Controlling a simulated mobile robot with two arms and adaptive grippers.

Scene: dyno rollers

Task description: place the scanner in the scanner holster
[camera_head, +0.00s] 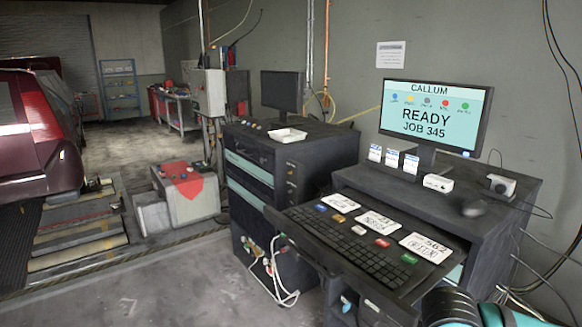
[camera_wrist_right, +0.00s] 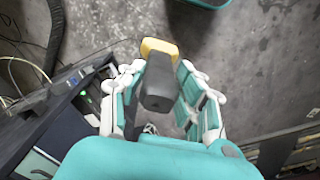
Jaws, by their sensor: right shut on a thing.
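My right gripper (camera_wrist_right: 157,72) is shut on the scanner (camera_wrist_right: 158,85), a dark grey body with a yellow end, in the right wrist view. The scanner sits between the two white and teal fingers, its yellow end pointing away from the palm. It is held over bare concrete floor, to the right of a dark cabinet. I cannot make out the scanner holster for certain in either view. My left gripper is not in view.
The workstation (camera_head: 522,195) carries a monitor (camera_head: 435,112) reading "READY JOB 345", a mouse (camera_head: 474,208), a small grey box (camera_head: 501,185) and a keyboard (camera_head: 350,255) on a pulled-out shelf. Loose cables hang beside it. A red car (camera_head: 35,135) stands at left. Front floor is clear.

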